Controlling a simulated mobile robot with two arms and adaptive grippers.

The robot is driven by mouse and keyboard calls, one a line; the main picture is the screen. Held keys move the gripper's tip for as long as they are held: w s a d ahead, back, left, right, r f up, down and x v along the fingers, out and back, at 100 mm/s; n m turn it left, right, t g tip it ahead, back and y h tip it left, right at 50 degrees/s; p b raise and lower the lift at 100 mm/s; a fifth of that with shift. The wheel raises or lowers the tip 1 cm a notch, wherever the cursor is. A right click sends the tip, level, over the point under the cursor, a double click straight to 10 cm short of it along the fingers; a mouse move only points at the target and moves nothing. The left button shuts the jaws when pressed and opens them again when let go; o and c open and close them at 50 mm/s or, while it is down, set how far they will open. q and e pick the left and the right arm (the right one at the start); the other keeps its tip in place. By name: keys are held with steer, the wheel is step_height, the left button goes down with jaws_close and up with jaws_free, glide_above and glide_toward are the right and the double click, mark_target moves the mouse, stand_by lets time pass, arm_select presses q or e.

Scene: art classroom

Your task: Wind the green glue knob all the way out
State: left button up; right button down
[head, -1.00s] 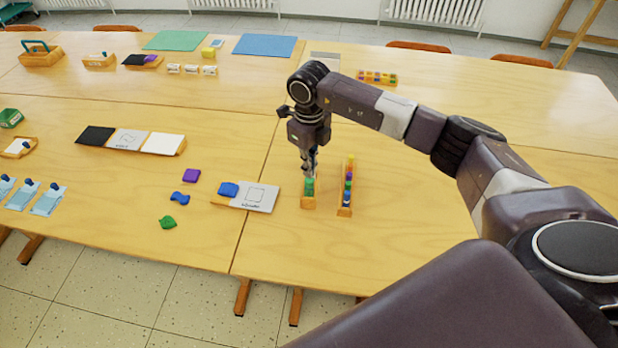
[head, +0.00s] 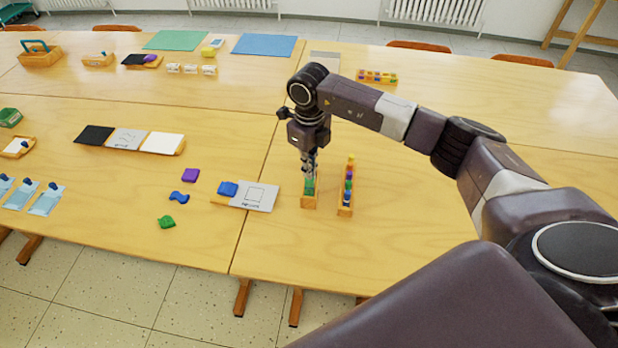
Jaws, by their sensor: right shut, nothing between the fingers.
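A small wooden holder (head: 309,203) stands near the front edge of the right-hand table. A green knob (head: 309,187) shows in it, right under my right gripper (head: 309,174). My right gripper points straight down with its fingers shut at the knob's top. Nothing shows between the fingers. I cannot tell whether the fingertips touch the knob. The fingers and wrist hide the back part of the holder. My left gripper is not in view.
A wooden rack (head: 346,190) with several coloured knobs stands close to the right. A grey card (head: 254,196) with a blue piece (head: 228,189) lies to the left. Purple, blue and green (head: 166,222) shapes lie farther left. The table right of the rack is clear.

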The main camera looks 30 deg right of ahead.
steer(key=shift+f+b, duration=0.45)
steer(key=shift+f, duration=0.2)
steer(key=shift+r, duration=0.3)
steer(key=shift+r+p, duration=0.25)
steer(key=shift+p, duration=0.05)
steer(key=c, duration=2.6)
jaws_free()
steer(key=shift+c, duration=0.2)
steer(key=o, duration=1.7)
